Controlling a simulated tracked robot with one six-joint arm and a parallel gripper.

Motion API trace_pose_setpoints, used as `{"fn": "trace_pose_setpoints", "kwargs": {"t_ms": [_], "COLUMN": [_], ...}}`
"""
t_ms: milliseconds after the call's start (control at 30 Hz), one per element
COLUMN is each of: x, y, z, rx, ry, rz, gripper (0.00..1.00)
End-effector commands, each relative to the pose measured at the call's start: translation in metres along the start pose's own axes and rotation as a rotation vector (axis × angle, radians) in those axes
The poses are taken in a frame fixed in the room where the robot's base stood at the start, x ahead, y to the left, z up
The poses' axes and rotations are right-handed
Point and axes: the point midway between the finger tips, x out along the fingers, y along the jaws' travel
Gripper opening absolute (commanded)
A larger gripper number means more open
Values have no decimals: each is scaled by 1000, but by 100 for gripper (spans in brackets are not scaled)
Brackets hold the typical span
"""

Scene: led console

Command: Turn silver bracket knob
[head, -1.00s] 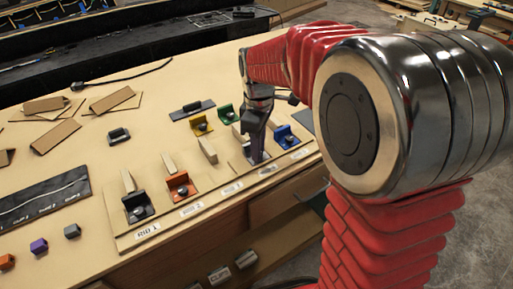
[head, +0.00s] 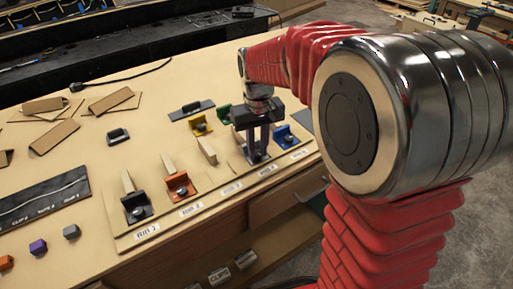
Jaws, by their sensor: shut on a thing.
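My gripper (head: 257,151) points down at the row of brackets near the table's front edge. Its two fingers stand either side of the knob of the silver bracket and are shut on it. The knob is hidden between the fingers. Only a little of the silver bracket (head: 257,161) shows at the fingertips, between the orange bracket (head: 180,185) on the left and the blue bracket (head: 285,136) on the right. I cannot tell the knob's angle.
A black bracket (head: 137,208) stands at the row's left end. Yellow (head: 199,126) and green (head: 224,114) brackets stand behind the gripper. Loose boards (head: 54,136) and a dark mat (head: 42,208) lie at the left.

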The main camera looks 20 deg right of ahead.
Motion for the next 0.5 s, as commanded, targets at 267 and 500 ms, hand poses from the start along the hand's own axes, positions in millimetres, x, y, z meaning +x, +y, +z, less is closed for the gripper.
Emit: {"fn": "trace_pose_setpoints", "kwargs": {"t_ms": [267, 500], "x": [-1, -2], "y": [-2, -2], "z": [0, 0], "rx": [260, 488], "ry": [0, 1], "rz": [-2, -3], "gripper": [0, 0]}}
